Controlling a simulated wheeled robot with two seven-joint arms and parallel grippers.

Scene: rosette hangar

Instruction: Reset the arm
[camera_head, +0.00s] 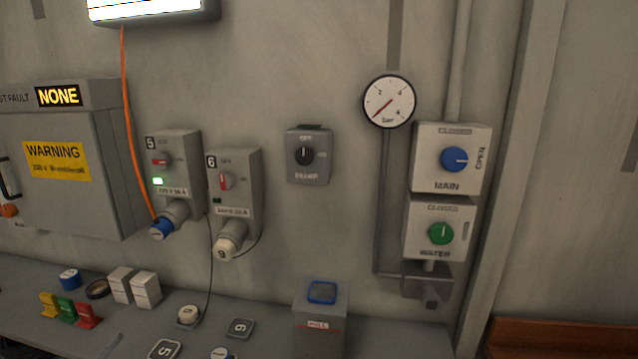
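Neither of my grippers and no part of my arms shows in the head view. The view takes in a grey wall panel with switches and valves above a grey bench (390,343). Socket box 5 (185,150) has a lit green lamp and a blue plug (161,228) with an orange cable. Socket box 6 (243,185) has a red switch and a cream plug (228,246). A grey rotary switch (308,165) has its black knob upright. The MAIN valve (454,159) has a blue knob, and the WATER valve (440,233) has a green knob.
A grey cabinet (75,205) at left has a WARNING label and a NONE display.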

